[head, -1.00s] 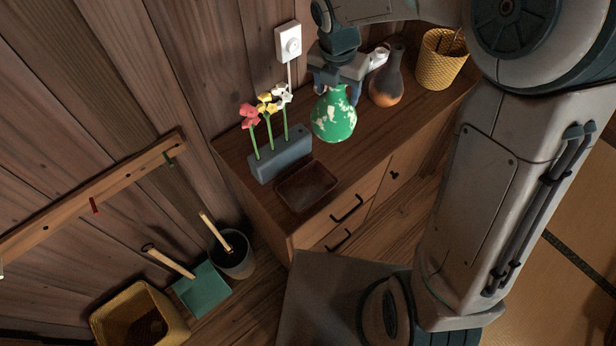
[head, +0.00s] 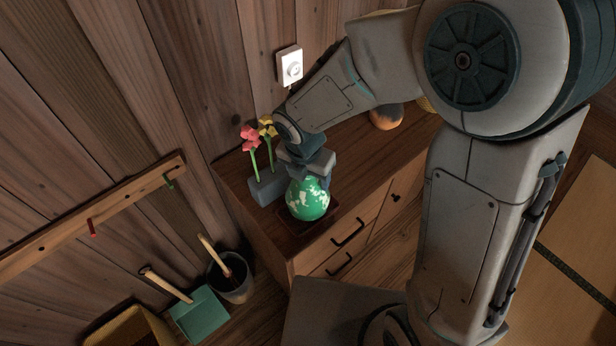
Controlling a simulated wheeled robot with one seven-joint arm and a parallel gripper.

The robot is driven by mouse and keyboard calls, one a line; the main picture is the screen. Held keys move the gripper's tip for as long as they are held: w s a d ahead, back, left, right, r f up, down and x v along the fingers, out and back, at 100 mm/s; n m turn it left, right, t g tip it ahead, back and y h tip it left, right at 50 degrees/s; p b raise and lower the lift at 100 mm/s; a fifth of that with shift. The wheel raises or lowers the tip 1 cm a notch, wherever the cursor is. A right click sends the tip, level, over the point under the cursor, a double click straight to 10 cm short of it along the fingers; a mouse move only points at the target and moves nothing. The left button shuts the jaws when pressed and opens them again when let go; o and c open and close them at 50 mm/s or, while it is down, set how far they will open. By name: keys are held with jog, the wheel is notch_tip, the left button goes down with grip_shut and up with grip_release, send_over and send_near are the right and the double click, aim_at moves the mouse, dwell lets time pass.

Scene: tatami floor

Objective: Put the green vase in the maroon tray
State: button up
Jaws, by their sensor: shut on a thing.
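The green vase (head: 308,202) with white patches hangs below my gripper (head: 308,172) in the head view. My gripper is shut on the vase's upper part, and the fingers and wrist hide its neck. The maroon tray (head: 287,220) lies on the cabinet top, directly under and around the vase in the picture. The vase covers much of the tray. I cannot tell whether the vase's base touches the tray floor.
A grey planter (head: 262,190) with red and yellow flowers stands close left of the gripper. An orange-and-dark vase (head: 386,117) stands at the back right, partly hidden by my arm. The cabinet's front edge is just before the tray.

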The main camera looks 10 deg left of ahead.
jog(key=shift+f, duration=0.65)
jog(key=o, duration=1.7)
